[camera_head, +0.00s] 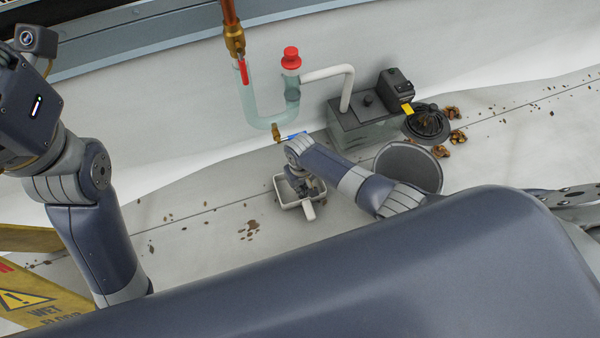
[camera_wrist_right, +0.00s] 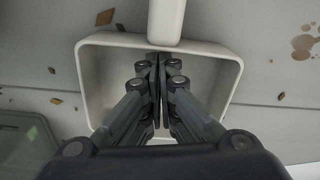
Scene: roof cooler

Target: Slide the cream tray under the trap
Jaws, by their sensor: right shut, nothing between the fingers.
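The cream tray (camera_head: 283,194) is a small open box on the pale floor, with its stub handle (camera_head: 309,211) pointing towards me. The clear U-shaped trap (camera_head: 262,122) hangs behind it, to the upper left. A brass drain valve (camera_head: 277,131) with a blue lever sits at the trap's bottom. The tray lies nearer me than the valve. My right gripper (camera_wrist_right: 157,62) is shut and empty, pointing down over the tray's inside near the handle-side wall. The tray rim (camera_wrist_right: 85,75) surrounds the fingers in the right wrist view. Contact cannot be told. My left fingers are out of view.
A grey pump box (camera_head: 365,122) with a white hose stands right of the trap. Leaves and brown stains dot the floor. A yellow wet-floor sign (camera_head: 40,300) is at lower left.

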